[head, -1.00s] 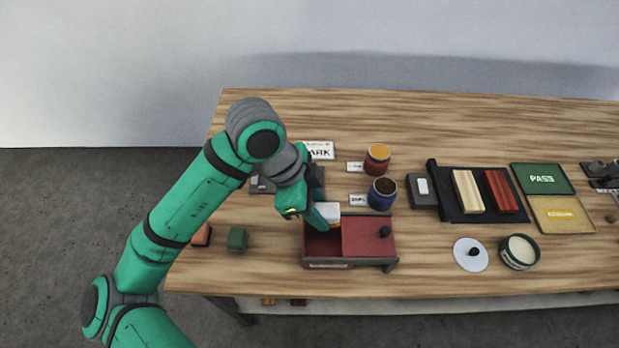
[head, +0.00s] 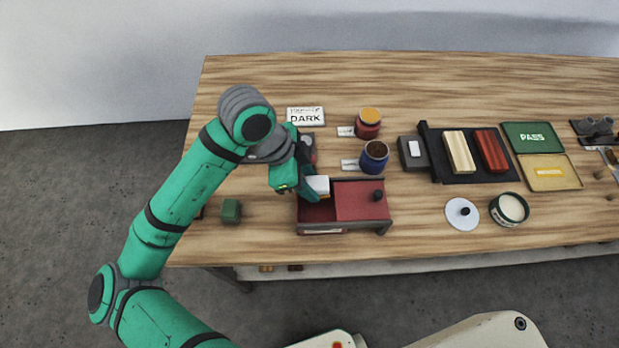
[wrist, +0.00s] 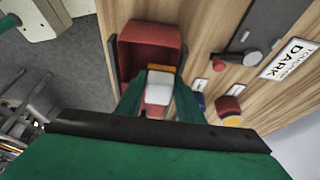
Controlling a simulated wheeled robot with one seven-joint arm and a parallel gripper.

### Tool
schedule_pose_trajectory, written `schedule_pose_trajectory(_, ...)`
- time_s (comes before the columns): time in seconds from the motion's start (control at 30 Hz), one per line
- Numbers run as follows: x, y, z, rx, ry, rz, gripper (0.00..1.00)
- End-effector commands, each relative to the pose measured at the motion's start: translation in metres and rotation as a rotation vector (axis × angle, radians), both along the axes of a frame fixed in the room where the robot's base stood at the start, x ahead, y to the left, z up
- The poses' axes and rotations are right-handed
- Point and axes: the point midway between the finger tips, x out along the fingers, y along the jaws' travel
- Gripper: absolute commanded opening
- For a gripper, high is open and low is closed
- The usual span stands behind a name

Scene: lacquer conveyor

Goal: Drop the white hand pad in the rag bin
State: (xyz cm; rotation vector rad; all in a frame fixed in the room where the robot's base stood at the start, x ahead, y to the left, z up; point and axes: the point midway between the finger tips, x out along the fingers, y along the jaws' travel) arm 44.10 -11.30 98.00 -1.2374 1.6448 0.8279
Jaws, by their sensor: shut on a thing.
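The white hand pad (head: 318,185), a small block with a yellow-orange layer, is between the fingers of my gripper (head: 305,190). The wrist view shows the pad (wrist: 160,84) with a green finger on each side. A red box (head: 361,200) stands on the table just below it; I cannot read its front label or confirm that it is the rag bin. The box is open on its left half, and a red lid with a black knob covers the right half. The pad appears above the far edge of the opening; whether they touch is unclear.
A blue jar (head: 374,157) and a red jar (head: 368,123) stand behind the box. A small green block (head: 231,211) sits to its left. A white disc (head: 462,213) and a round tin (head: 509,209) are to the right. A "DARK" card (head: 305,116) lies behind my gripper.

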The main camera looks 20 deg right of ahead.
Motion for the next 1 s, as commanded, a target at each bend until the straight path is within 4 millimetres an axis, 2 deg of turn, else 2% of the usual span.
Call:
schedule_pose_trajectory(0.17, 0.000, 0.001, 0.000, 0.000, -0.001, 0.001, 0.12)
schedule_pose_trajectory(0.2, 0.000, 0.001, 0.000, 0.000, -0.001, 0.001, 0.36)
schedule_pose_trajectory(0.3, 0.000, 0.001, 0.000, 0.000, 0.000, 0.001, 0.56)
schedule_pose_trajectory(0.67, 0.001, 0.002, 0.004, 0.000, -0.001, 0.001, 0.56)
schedule_pose_trajectory(0.77, 0.002, 0.006, 0.014, 0.000, -0.001, 0.002, 0.56)
schedule_pose_trajectory(1.0, 0.007, 0.022, 0.055, 0.001, -0.003, 0.002, 0.56)
